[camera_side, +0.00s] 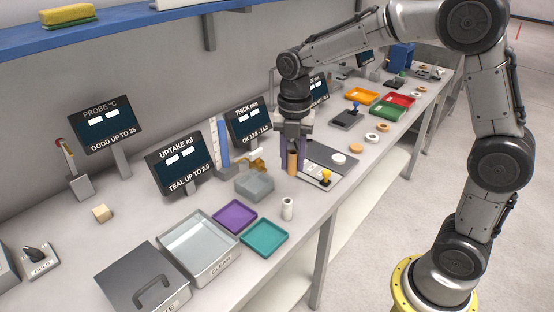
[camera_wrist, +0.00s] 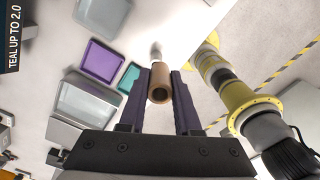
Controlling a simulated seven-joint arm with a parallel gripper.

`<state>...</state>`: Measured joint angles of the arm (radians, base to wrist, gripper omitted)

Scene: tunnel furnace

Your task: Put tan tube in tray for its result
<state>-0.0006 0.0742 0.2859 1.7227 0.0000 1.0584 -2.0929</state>
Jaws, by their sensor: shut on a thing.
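The tan tube (camera_side: 292,162) stands upright between the purple fingers of my gripper (camera_side: 294,165), which is shut on it above the bench. In the wrist view the tube (camera_wrist: 159,85) shows its open end between the fingertips (camera_wrist: 160,88). The purple tray (camera_side: 234,217) and the teal tray (camera_side: 265,239) lie side by side to the lower left, both empty. They also show in the wrist view, purple (camera_wrist: 100,61) and teal (camera_wrist: 130,77). The uptake screen (camera_side: 181,172) reads "TEAL UP TO 2.0"; its two white boxes show no legible value.
A clear-labelled bin (camera_side: 199,250) and a grey lidded box (camera_side: 143,280) stand at the front left. A small white cylinder (camera_side: 287,208) stands near the teal tray.

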